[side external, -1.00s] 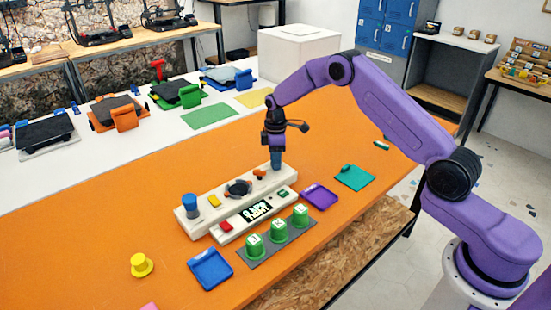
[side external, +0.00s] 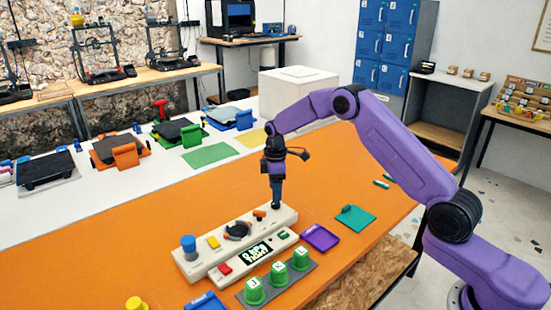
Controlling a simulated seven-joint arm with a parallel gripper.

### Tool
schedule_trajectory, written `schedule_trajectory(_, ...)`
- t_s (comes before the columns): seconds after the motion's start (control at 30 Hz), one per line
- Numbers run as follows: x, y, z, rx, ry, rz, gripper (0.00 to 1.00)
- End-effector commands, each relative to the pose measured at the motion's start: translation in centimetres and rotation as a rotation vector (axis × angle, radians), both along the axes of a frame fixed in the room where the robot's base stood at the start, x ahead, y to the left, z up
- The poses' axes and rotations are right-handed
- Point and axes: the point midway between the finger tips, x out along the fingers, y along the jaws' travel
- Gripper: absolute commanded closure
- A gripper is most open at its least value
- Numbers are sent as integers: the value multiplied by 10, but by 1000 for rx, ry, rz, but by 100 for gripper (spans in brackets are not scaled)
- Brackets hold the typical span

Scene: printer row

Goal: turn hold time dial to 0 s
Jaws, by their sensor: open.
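A long white control panel (side external: 207,256) lies on the orange table. It bears a blue round knob (side external: 188,243) at its left end, a yellow button (side external: 213,242), a black dial (side external: 237,230) near the middle and a small orange control (side external: 259,214). No label marks the hold time dial legibly. My gripper (side external: 277,205) points down at the panel's right end, just right of the orange control. It is open; its fingers look dark and narrow from this side. They hide what lies beneath, and I cannot tell whether they touch it.
A front strip holds a red button (side external: 225,269), a display (side external: 256,253) with unclear text and a green button (side external: 283,235). Purple (side external: 320,237) and teal (side external: 355,218) trays lie right. Orange table (side external: 110,250) is clear at left.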

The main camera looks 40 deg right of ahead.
Motion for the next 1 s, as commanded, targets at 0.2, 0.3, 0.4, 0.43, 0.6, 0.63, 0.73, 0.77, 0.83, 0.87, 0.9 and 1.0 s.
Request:
schedule_trajectory(0.2,0,0,49,0,-4,0,41)
schedule_trajectory(0.3,1,0,70,0,-5,0,41)
schedule_trajectory(0.4,1,0,90,0,-5,0,41)
schedule_trajectory(0.43,1,0,95,0,-4,0,41)
schedule_trajectory(0.6,0,0,118,0,-1,1,41)
schedule_trajectory(0.63,0,0,121,0,-2,1,41)
schedule_trajectory(0.73,0,0,127,0,0,1,41)
schedule_trajectory(0.77,0,0,128,0,0,1,41)
schedule_trajectory(0.83,0,0,130,0,0,1,41)
schedule_trajectory(0.87,0,0,130,0,0,1,41)
schedule_trajectory(0.9,0,0,130,0,0,1,41)
schedule_trajectory(1.0,0,0,130,0,0,1,41)
